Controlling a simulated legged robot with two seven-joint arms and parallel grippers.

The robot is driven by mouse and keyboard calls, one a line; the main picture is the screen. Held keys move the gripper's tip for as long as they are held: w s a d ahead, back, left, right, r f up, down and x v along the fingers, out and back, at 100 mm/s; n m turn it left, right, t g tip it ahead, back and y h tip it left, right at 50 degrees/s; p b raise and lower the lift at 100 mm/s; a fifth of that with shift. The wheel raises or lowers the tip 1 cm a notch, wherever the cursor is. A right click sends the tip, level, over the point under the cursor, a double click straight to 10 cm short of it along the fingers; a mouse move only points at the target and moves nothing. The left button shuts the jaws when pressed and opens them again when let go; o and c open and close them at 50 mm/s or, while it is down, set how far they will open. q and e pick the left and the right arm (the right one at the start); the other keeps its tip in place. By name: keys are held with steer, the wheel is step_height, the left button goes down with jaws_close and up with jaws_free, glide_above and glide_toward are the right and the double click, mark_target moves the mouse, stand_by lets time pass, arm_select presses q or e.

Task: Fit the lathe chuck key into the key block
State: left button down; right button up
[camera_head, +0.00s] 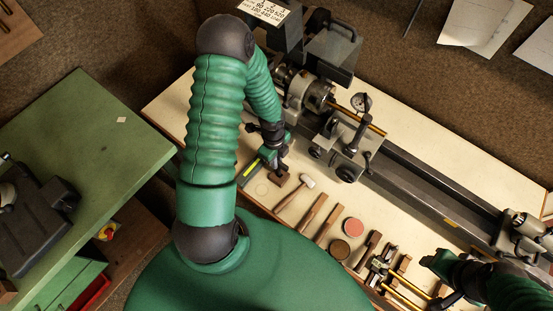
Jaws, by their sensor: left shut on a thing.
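My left gripper (277,155) is shut on the lathe chuck key, a small dark piece mostly hidden by the fingers. It points down at the near left part of the cream bench. The key block (280,177), a small dark brown block, sits directly below the fingertips. I cannot tell whether the key touches the block or is in it. My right gripper (437,268) is at the lower right, by brass rods and small tools; its fingers are too small and dark to read.
The lathe (420,180) runs along the back of the bench. A hammer (295,195), wooden-handled tools, a red round tin (353,225) and a brown one (339,249) lie right of the block. A green cabinet (100,150) stands left, across a gap.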

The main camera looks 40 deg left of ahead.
arm_select(q)
steer(key=shift+f+b, duration=0.8)
steer(key=shift+f, duration=0.55)
steer(key=c, duration=1.3)
jaws_free()
step_height(320, 180, up, 16)
steer(key=a, duration=0.1)
steer(key=shift+s+d+f+n+t+y+b, duration=0.15)
steer(key=shift+s+d+f+n+t+b, duration=0.25)
steer(key=shift+d+f+n+b, duration=1.5)
steer(key=shift+s+d+f+n+t+y+b, duration=0.1)
steer(key=shift+s+d+f+n+t+b, duration=0.4)
steer(key=shift+d+n+b, duration=2.7)
steer(key=shift+s+d+f+n+t+y+b, duration=0.15)
steer(key=shift+d+f+n+t+b, duration=0.15)
steer(key=shift+d+f+n+b, duration=2.2)
